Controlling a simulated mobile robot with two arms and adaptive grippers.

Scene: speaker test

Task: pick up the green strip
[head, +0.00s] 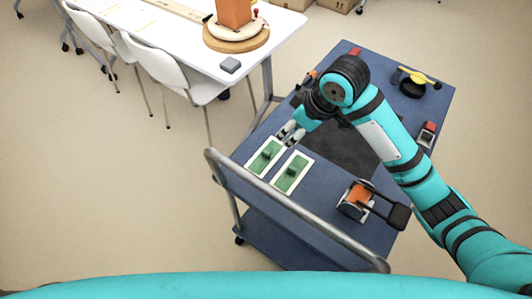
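Two green pieces lie on white rectangular plates near the left end of the blue cart top. One green piece (265,156) is on the left, and the other green piece (291,173) is just right of it. Each has a small raised darker green part; I cannot tell which is the green strip. My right gripper (290,134) is just beyond the plates, pointing toward them, with its two pale fingertips apart and nothing seen between them. Its fingertips look close to the left plate; I cannot tell their height above the cart. My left gripper is not in view.
The blue cart (322,196) has a grey rail (300,215) along its near side. An orange and black device (357,197) stands at its right front. A yellow and black item (415,78) stands at the back. A white table (187,38) and chairs (168,70) are left.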

